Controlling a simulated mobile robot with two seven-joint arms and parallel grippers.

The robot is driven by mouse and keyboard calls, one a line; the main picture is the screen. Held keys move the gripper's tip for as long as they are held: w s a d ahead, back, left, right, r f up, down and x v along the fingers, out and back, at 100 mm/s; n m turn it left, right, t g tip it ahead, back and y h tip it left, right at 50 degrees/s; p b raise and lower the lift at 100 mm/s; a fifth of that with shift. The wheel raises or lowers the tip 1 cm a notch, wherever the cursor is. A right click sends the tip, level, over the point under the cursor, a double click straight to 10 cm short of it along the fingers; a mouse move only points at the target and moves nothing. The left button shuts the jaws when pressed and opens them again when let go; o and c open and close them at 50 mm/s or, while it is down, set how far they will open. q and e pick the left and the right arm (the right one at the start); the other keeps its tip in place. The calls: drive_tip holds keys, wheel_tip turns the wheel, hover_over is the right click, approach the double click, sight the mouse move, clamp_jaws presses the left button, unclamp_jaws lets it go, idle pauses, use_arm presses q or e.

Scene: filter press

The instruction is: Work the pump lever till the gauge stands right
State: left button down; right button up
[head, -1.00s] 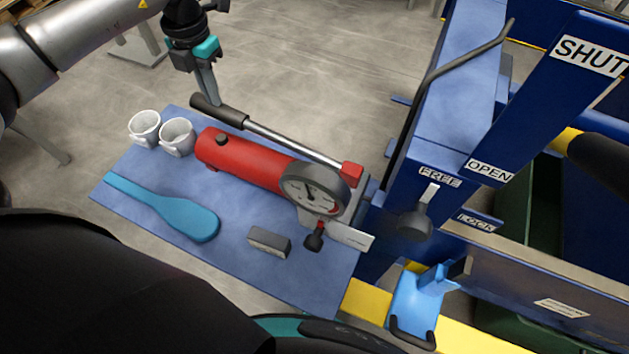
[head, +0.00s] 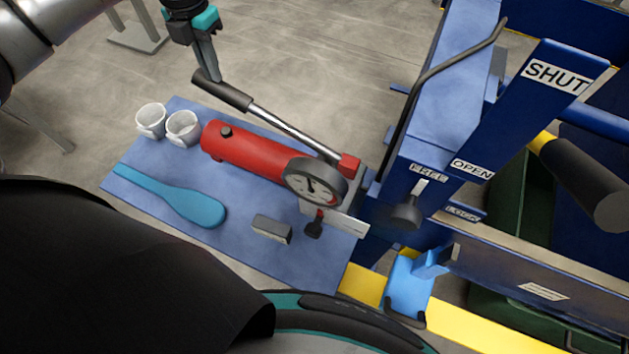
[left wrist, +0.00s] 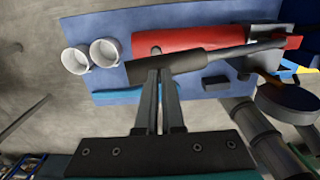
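The red hand pump (head: 250,158) lies on a blue mat, with its round gauge (head: 315,182) at its right end. The gauge needle points roughly up; fine marks are too small to read. The pump lever (head: 285,128) slopes up leftward from a red pivot block to a black grip (head: 222,90). My left gripper (head: 208,76) is above the mat with its tips at this grip. In the left wrist view its fingers (left wrist: 160,75) are close together, meeting the grip (left wrist: 180,65) without visibly straddling it. My right gripper is out of view.
Two white mugs (head: 152,121), a blue paddle (head: 190,205) and a grey block (head: 271,229) share the mat (head: 150,160). The blue press frame (head: 455,120) with labelled levers stands right of the pump. A black knob (head: 405,215) sits by the FREE label.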

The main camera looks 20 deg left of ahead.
sight(216, 86)
use_arm(q)
drive_tip(key=f+b, duration=0.1)
drive_tip(key=f, duration=0.1)
drive_tip(key=f+b, duration=0.1)
drive_tip(key=f, duration=0.2)
drive_tip(key=shift+a+b, duration=0.2)
drive_tip(key=shift+b, duration=0.2)
drive_tip(key=shift+r+p, duration=0.35)
drive_tip(key=shift+r, duration=0.15)
drive_tip(key=r+p, duration=0.1)
drive_tip(key=r, duration=0.1)
drive_tip(key=r+p, duration=0.1)
drive_tip(key=p, duration=0.1)
drive_tip(key=d+r+p, duration=0.1)
drive_tip(key=r, duration=0.1)
drive_tip(key=shift+r+p, duration=0.3)
drive_tip(key=shift+r, duration=0.05)
drive_tip(key=shift+f, duration=0.1)
wheel_tip(216, 86, up, 15)
drive_tip(key=shift+r, duration=0.2)
